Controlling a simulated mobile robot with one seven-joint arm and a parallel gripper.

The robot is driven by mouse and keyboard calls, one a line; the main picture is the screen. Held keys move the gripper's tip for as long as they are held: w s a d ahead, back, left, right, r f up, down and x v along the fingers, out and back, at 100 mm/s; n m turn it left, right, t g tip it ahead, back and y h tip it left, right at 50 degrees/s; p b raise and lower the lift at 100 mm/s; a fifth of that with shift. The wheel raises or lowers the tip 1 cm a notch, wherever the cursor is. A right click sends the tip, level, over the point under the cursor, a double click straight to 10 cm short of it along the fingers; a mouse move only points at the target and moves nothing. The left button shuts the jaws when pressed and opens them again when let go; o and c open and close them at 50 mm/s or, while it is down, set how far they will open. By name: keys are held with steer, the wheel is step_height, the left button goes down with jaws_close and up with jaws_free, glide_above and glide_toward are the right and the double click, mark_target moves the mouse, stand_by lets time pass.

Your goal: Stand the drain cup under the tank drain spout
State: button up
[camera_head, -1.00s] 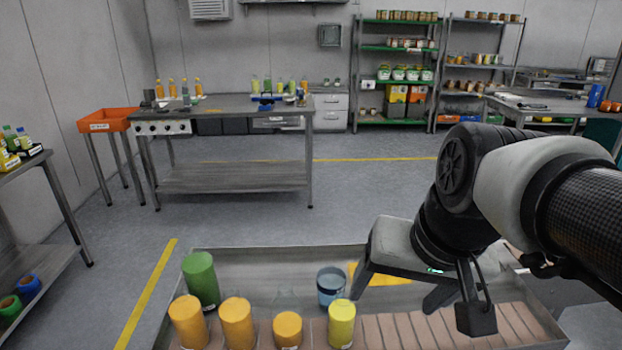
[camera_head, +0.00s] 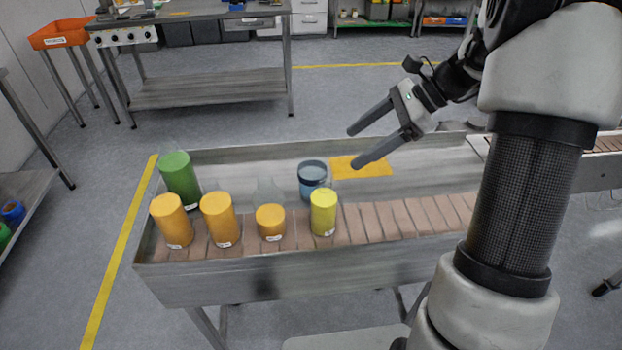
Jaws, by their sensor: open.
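A blue, open-topped cup with a dark rim (camera_head: 312,181), which looks like the drain cup, stands upright in the metal conveyor trough. It is behind the yellow container (camera_head: 323,213) and left of the yellow mat. My gripper (camera_head: 353,149) is open and empty. Its two fingers point left, above the yellow mat, with the tips to the right of the cup and apart from it. I cannot make out a tank or a drain spout in this view.
The trough (camera_head: 210,273) also holds a green container (camera_head: 180,180), several orange containers (camera_head: 218,220) and a faint clear bottle. A flat yellow mat (camera_head: 361,167) lies bare beside the cup. A steel workbench (camera_head: 210,88) and an orange bin (camera_head: 66,36) stand behind, across open floor.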

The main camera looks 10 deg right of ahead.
steer(key=b, duration=0.2)
glide_toward(312, 174)
steer(key=s+a, duration=0.1)
steer(key=s+a+f, duration=0.1)
steer(key=a, duration=0.1)
steer(key=shift+b+x, duration=0.7)
steer(key=shift+x, duration=2.2)
steer(key=shift+s+a+r, duration=0.1)
steer(key=shift+a+r, duration=0.1)
steer(key=shift+c, duration=0.3)
steer(key=c, duration=1.2)
